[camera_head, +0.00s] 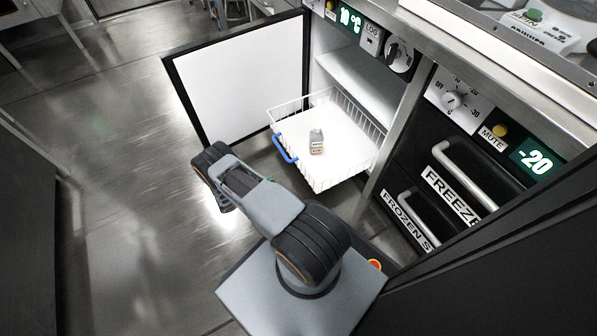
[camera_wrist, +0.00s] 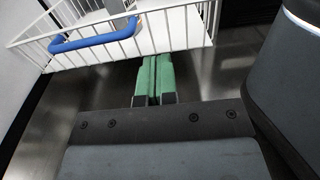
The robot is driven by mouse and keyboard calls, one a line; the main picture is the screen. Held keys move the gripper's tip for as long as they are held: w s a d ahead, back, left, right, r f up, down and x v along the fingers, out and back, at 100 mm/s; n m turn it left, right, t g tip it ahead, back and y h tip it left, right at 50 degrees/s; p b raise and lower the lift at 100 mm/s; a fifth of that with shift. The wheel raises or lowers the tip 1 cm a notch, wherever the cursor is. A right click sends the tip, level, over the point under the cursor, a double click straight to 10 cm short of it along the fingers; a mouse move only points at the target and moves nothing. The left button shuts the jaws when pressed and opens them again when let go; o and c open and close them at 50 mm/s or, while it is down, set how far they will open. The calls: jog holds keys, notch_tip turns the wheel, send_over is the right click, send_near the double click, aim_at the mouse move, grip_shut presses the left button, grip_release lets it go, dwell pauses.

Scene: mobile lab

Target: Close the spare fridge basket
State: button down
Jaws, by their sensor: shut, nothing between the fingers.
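The white wire basket (camera_head: 352,172) is pulled out of the open fridge compartment, past the cabinet front. Its blue handle (camera_head: 284,148) is on the front side. A small grey bottle with a label (camera_head: 316,142) stands inside on the white bottom. In the wrist view the basket's front wires (camera_wrist: 165,33) and the blue handle (camera_wrist: 94,37) are at the top. My gripper (camera_wrist: 154,58) has green fingers that are shut and empty. The fingertips point at the basket's lower front, right of the handle; whether they touch it I cannot tell. In the head view the arm mostly hides the gripper.
The fridge door (camera_head: 240,75) stands open to the left of the basket. Closed freezer drawers (camera_head: 455,180) with bar handles are to the right. Open metal floor (camera_head: 100,150) lies to the left. A dark panel fills the lower right.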

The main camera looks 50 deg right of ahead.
aim_at(304, 165)
jog(key=b+x, duration=0.3)
jog(key=x, duration=0.9)
jog(key=shift+s+f, duration=0.15)
jog(key=shift+s+d, duration=0.15)
jog(key=shift+d, duration=0.4)
jog(key=shift+d, duration=0.15)
